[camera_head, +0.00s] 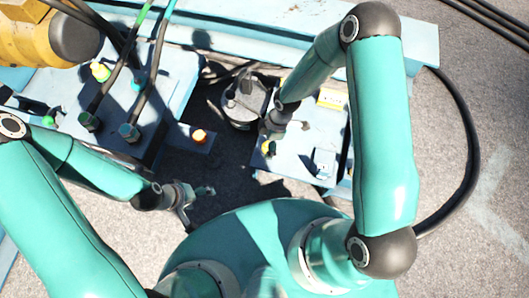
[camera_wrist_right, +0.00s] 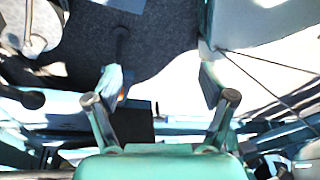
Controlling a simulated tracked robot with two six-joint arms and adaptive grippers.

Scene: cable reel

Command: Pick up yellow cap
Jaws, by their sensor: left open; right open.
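A small yellow cap (camera_head: 268,147) shows on the left edge of the blue-grey panel at centre right in the head view. My right gripper (camera_head: 272,128) is right above it in that view; I cannot tell whether they touch. In the right wrist view my right gripper (camera_wrist_right: 162,85) has its two fingers wide apart with nothing between them. I cannot make out the yellow cap there. A second yellow piece (camera_head: 100,72) sits on the left panel. My left gripper (camera_head: 190,200) is open and empty, low in the gap between the panels.
The left panel (camera_head: 175,95) carries green and teal connectors (camera_head: 129,132) with upright cables. An orange knob (camera_head: 199,136) sits on a lower ledge. A grey round canister (camera_head: 243,105) stands between the panels. A yellow box (camera_head: 332,98) lies behind my right arm. A thick black cable curves at right.

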